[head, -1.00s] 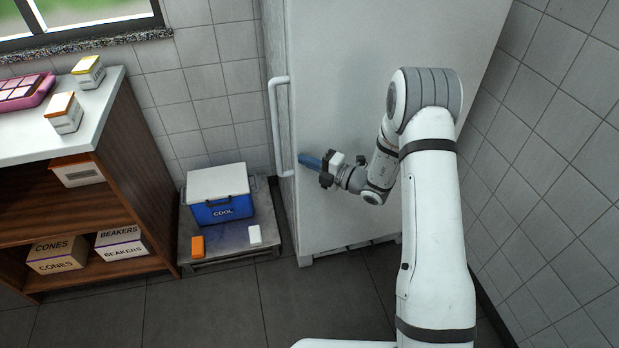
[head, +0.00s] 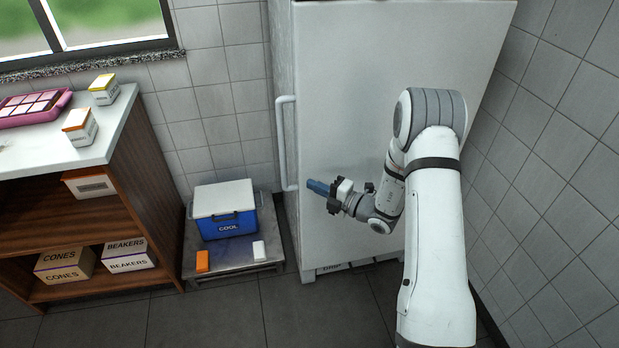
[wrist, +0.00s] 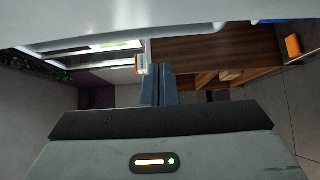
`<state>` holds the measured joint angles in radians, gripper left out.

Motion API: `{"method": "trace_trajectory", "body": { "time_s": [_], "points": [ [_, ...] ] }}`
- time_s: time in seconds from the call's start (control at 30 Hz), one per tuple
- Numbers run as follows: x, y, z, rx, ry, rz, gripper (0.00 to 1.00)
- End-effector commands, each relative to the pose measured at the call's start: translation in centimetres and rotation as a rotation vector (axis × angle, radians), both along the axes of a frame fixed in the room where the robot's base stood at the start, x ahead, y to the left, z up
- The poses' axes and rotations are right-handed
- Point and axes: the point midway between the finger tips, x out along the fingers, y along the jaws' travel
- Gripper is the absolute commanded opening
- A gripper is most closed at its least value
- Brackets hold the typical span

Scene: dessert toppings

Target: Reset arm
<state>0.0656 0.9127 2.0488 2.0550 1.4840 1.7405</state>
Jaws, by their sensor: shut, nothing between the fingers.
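My gripper (head: 318,187) has blue fingers and points left in front of the white fridge (head: 370,90), just right of its vertical handle (head: 287,142). The fingers are shut with nothing between them. In the wrist view the blue fingers (wrist: 158,85) are together, pointing toward the wooden shelf (wrist: 215,50). A pale bar, likely the handle, runs across the top of that view. I cannot tell whether the fingers touch the fridge. The fridge door looks closed.
A blue cooler (head: 228,225) with a white lid stands on a low metal platform (head: 230,268), with an orange item (head: 203,261) and a white item (head: 259,250). A shelf unit (head: 150,165) holds boxes at left. A tiled wall (head: 555,170) stands close at right.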

Motion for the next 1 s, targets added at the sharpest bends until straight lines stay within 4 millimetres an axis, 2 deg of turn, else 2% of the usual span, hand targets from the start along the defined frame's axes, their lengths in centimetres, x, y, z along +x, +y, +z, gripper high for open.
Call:
{"method": "trace_trajectory", "body": {
  "time_s": [0.03, 0.2, 0.33, 0.5, 0.67, 0.77, 0.87, 1.0],
  "points": [
    [-0.6, -1.6, 0.0, 0.001, 0.002, -0.009, 0.00],
    [-2.6, -4.8, -0.1, 0.001, 0.002, -0.008, 0.00],
    [-3.7, -6.5, -0.2, -0.001, 0.003, -0.005, 0.00],
    [-4.4, -7.5, -0.2, 0.000, 0.002, -0.003, 0.00],
    [-4.6, -7.6, -0.2, 0.000, 0.002, 0.000, 0.00],
    [-4.9, -7.2, 0.6, -0.023, -0.024, 0.026, 0.00],
    [-6.1, -6.0, 3.1, -0.099, -0.114, 0.111, 0.00],
    [-9.7, -3.6, 7.9, -0.289, -0.356, 0.326, 0.00]
  ]
}}
